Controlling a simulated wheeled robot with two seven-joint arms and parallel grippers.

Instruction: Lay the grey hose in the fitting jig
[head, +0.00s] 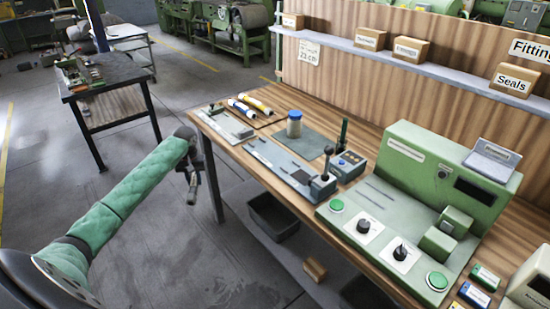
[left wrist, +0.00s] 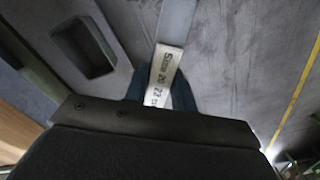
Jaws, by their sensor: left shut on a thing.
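My left gripper (head: 192,194) hangs over the floor, left of the workbench's near left corner. In the left wrist view the same gripper (left wrist: 162,92) is shut on a flat-looking grey length, which I take for the grey hose (left wrist: 177,22). It has a pale printed band reading "Size 20 23" and runs away past the dark fingers. In the head view the hose is too small to make out. A grey-blue base with a black-knobbed lever (head: 285,168), perhaps the fitting jig, lies on the bench apart from the gripper. My right gripper is not in view.
A side table (head: 108,76) stands at left.

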